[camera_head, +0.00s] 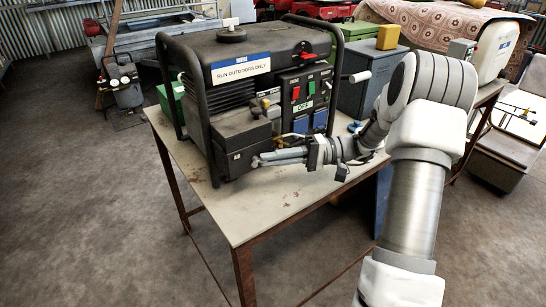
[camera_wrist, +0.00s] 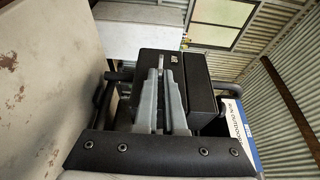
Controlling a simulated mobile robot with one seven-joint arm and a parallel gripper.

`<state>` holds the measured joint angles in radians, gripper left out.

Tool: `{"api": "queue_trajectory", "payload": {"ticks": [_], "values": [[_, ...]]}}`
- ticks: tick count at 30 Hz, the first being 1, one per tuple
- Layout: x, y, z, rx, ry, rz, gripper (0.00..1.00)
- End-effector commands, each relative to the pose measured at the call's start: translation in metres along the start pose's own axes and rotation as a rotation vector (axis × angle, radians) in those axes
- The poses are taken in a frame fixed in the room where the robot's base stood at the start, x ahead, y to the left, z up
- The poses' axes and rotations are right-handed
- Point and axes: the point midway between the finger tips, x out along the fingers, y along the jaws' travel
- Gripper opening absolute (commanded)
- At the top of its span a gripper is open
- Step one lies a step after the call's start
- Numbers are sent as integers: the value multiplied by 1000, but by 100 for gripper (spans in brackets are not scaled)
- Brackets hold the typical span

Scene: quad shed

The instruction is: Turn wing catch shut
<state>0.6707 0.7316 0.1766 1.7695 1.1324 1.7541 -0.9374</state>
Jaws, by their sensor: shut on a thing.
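The black generator (camera_head: 240,60) stands on the table, with a dark box (camera_head: 236,138) low on its front. My gripper (camera_head: 257,160) reaches in from the right, its fingers lying close along the front of this box. In the wrist view my gripper (camera_wrist: 160,72) has its grey fingers nearly together over the dark box (camera_wrist: 198,85). A small pale metal piece, seemingly the wing catch (camera_wrist: 160,60), shows between the fingertips. The fingers hide most of it, so its angle cannot be told. In the head view the catch cannot be made out apart from the fingertips.
The generator's tube frame (camera_head: 206,120) rises close beside the box. A control panel (camera_head: 305,95) with switches sits above my wrist. The table's (camera_head: 262,205) front part is clear. A blue-grey cabinet (camera_head: 368,82) stands behind.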

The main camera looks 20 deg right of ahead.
Motion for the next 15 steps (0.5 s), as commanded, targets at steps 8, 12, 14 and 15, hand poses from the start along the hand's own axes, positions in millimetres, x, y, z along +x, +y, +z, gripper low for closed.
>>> {"api": "queue_trajectory", "payload": {"ticks": [8,12,14,15], "values": [[2,1,1,9,-7,-18,0],[2,1,1,9,-7,-17,0],[2,1,1,9,-7,-17,0],[2,1,1,9,-7,-17,9]]}}
